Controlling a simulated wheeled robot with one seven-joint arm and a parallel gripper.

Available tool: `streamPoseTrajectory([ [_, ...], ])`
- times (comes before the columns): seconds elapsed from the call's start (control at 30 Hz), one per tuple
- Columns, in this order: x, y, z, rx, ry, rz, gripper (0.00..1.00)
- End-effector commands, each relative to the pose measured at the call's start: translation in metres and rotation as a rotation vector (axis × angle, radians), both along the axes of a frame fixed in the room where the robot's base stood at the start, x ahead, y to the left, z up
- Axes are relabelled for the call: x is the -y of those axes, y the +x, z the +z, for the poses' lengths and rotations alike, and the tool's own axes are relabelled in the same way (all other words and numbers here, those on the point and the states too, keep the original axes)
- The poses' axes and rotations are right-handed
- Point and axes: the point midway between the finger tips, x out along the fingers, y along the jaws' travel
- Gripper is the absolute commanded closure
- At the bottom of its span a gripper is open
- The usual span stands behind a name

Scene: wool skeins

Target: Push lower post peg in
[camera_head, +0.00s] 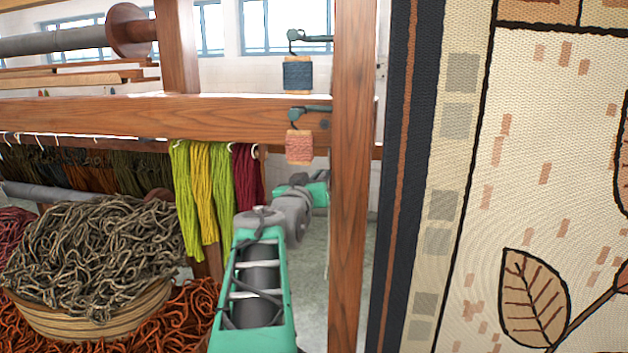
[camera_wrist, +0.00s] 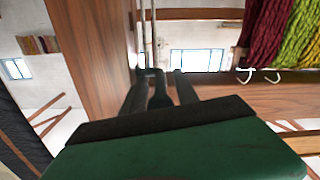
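Two dark teal pegs show beside the wooden post (camera_head: 352,200) in the head view. The upper peg (camera_head: 312,38) has a blue spool (camera_head: 297,76) hanging below it. The lower peg (camera_head: 306,112) lies against the horizontal beam, with a pink spool (camera_head: 299,147) hanging beneath. My gripper is below the pink spool at the end of my green and grey arm, its tip end hidden by the post. In the wrist view its dark fingers (camera_wrist: 163,74) point toward the beam and windows. Dark shapes overlap there, so I cannot tell the gap or any contact.
Green, yellow and crimson skeins (camera_head: 205,195) hang left of my arm. A wicker basket (camera_head: 90,320) of grey-brown yarn stands at the lower left. A large leaf-patterned tapestry (camera_head: 540,200) fills the right. The horizontal beam (camera_head: 130,112) crosses above my arm.

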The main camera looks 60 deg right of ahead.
Motion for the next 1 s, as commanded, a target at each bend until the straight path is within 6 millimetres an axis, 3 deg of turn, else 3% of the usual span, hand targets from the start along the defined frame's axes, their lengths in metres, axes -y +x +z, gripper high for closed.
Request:
streamPoseTrajectory([
  [0.17, -0.01, -0.002, -0.001, 0.001, -0.001, 0.001, 0.64],
  [0.4, -0.057, -0.012, -0.003, 0.004, -0.002, 0.005, 0.64],
  [0.53, -0.073, -0.016, -0.001, 0.001, -0.001, 0.003, 0.64],
  [0.93, -0.076, -0.018, 0.0, 0.0, 0.001, 0.0, 0.64],
  [1.0, -0.077, -0.011, 0.009, 0.01, -0.049, 0.027, 0.64],
])
